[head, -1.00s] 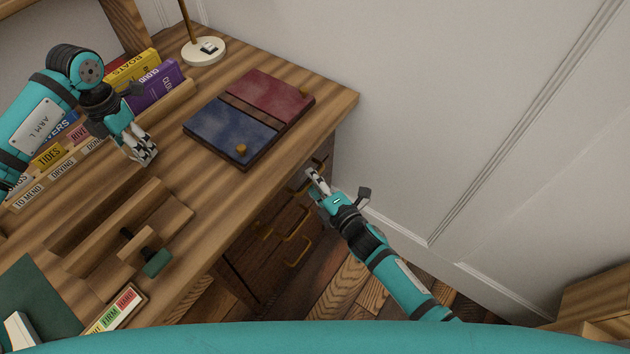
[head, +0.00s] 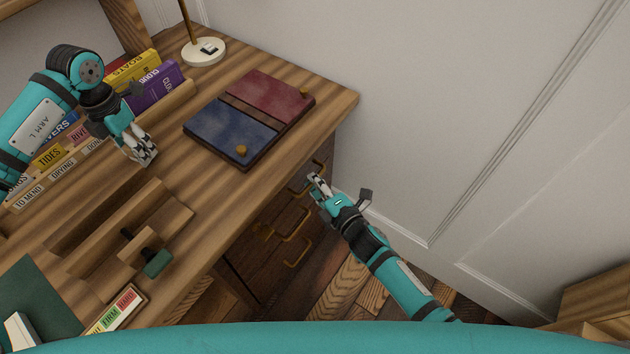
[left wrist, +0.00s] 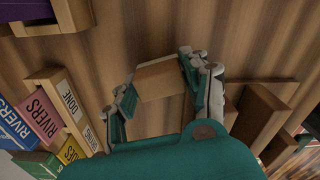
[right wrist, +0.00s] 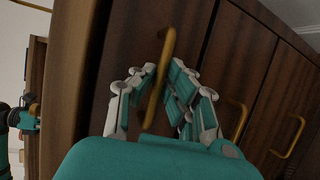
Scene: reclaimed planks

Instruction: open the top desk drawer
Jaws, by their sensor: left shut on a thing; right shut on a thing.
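The desk's dark wood drawer fronts (right wrist: 228,50) fill much of the right wrist view, each with a brass handle. My right gripper (head: 314,178) is at the drawer side of the desk. Its fingers are closed around the brass handle (right wrist: 161,78) of the drawer closest to the desktop, the top one. In the head view the gripper partly hides that handle, and I cannot clearly tell whether the drawer stands out. My left gripper (head: 143,153) is above the desktop. In the left wrist view it is shut on a light wooden block (left wrist: 160,80).
On the desktop (head: 215,185) lie a blue and red panelled board (head: 238,133), a row of books (head: 150,80), a wooden stand (head: 118,222) and a lamp base (head: 204,51). Lower drawer handles (head: 297,251) are below my right gripper. A pale wall (head: 430,120) is to the right.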

